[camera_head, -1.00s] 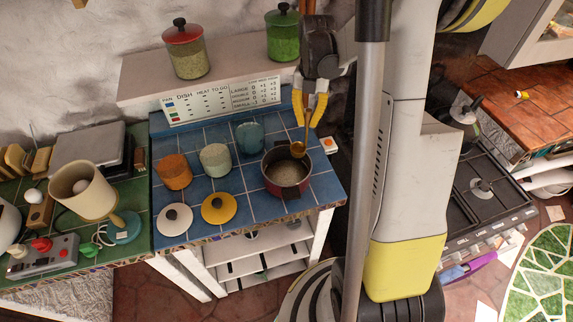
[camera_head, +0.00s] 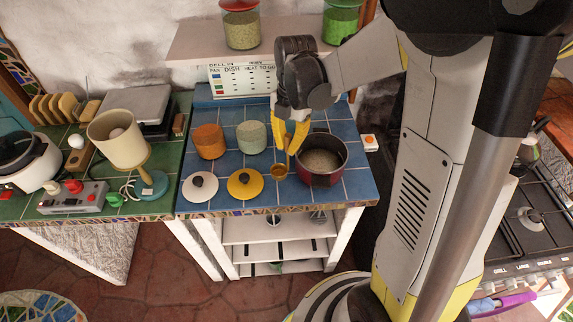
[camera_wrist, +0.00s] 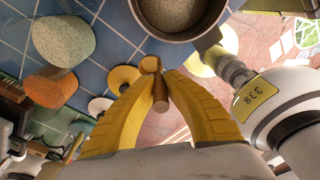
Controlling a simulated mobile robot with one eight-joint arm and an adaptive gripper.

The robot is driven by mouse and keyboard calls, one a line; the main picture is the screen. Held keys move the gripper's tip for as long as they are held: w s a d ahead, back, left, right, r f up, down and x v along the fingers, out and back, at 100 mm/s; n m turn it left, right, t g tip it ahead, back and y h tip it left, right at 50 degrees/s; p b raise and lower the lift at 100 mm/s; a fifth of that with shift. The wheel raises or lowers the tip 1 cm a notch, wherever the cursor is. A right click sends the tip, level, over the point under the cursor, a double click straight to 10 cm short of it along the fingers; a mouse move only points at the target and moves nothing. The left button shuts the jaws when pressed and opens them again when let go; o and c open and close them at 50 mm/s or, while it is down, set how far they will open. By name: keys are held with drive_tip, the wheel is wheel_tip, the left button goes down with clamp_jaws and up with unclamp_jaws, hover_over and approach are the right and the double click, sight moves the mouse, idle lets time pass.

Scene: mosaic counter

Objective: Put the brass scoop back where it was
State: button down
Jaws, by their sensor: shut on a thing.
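The brass scoop (camera_head: 279,171) hangs from my gripper (camera_head: 291,140), just left of the dark red pot (camera_head: 338,172), over the blue-tiled counter (camera_head: 350,188). In the wrist view the yellow fingers (camera_wrist: 160,82) are shut on the scoop's handle (camera_wrist: 160,100), and its round bowl (camera_wrist: 150,64) shows beyond the tips. The pot (camera_wrist: 200,35), with pale grainy contents, is near the scoop in that view. Whether the scoop touches the counter cannot be told.
An orange canister (camera_head: 208,141) and a pale green canister (camera_head: 251,137) stand left of my gripper. A white lid (camera_head: 199,187) and a yellow lid (camera_head: 245,183) lie in front of them. A printed card (camera_head: 243,80) stands behind. A hob (camera_head: 530,220) is at the right.

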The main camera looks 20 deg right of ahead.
hover_over(288, 169)
drive_tip(key=shift+w+f+b, duration=0.2)
drive_tip(key=shift+f+b, duration=0.25)
drive_tip(key=shift+f, duration=1.8)
drive_tip(key=shift+f, duration=0.25)
drive_tip(key=c, duration=1.6)
unclamp_jaws()
drive_tip(key=shift+r, duration=0.1)
drive_tip(key=shift+r, duration=0.15)
